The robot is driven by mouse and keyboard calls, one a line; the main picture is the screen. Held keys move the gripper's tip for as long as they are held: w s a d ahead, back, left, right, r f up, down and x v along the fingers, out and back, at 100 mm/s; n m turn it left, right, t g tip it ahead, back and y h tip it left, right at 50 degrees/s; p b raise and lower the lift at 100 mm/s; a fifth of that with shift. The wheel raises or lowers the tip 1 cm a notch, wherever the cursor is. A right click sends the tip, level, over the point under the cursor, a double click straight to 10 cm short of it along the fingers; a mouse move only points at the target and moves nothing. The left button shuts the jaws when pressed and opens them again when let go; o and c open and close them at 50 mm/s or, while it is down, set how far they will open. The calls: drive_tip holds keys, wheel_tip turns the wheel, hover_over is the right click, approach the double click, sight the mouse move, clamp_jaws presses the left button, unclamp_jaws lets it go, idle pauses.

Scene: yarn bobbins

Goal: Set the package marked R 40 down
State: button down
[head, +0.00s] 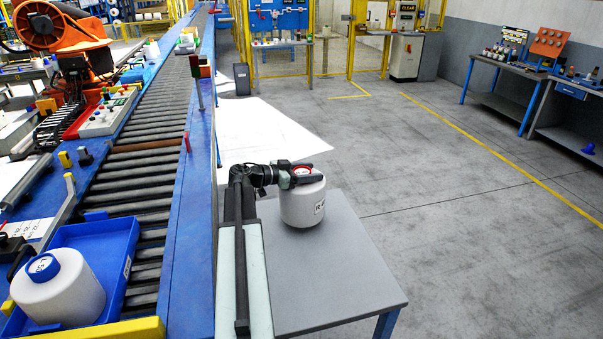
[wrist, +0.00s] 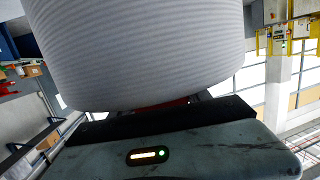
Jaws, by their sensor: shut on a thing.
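The package is a white yarn bobbin (head: 302,206) with a red ring at its top and a small label starting with R; the rest of the label is too small to read surely. My gripper (head: 303,174) is shut on the bobbin at its top. The bobbin is upright over the grey table (head: 345,275), and I cannot tell whether its base touches the top. In the wrist view the ribbed white side of the bobbin (wrist: 140,50) fills the upper middle, and its red part is mostly hidden behind my gripper.
The grey table is bare to the right and front of the bobbin. A roller conveyor (head: 140,170) with a blue side rail runs along the left. On it, a blue tray (head: 110,240) holds another white bobbin (head: 62,292) with a blue top. Open floor lies to the right.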

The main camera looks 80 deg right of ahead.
drive_tip(key=shift+s+d+f, duration=0.1)
drive_tip(key=shift+s, duration=0.6)
drive_tip(key=shift+w+f+b, duration=0.1)
drive_tip(key=shift+f+b, duration=1.55)
drive_tip(key=shift+b, duration=0.15)
drive_tip(key=shift+f, duration=0.15)
drive_tip(key=c, duration=0.5)
unclamp_jaws()
drive_tip(key=p+v, duration=0.2)
drive_tip(key=v, duration=1)
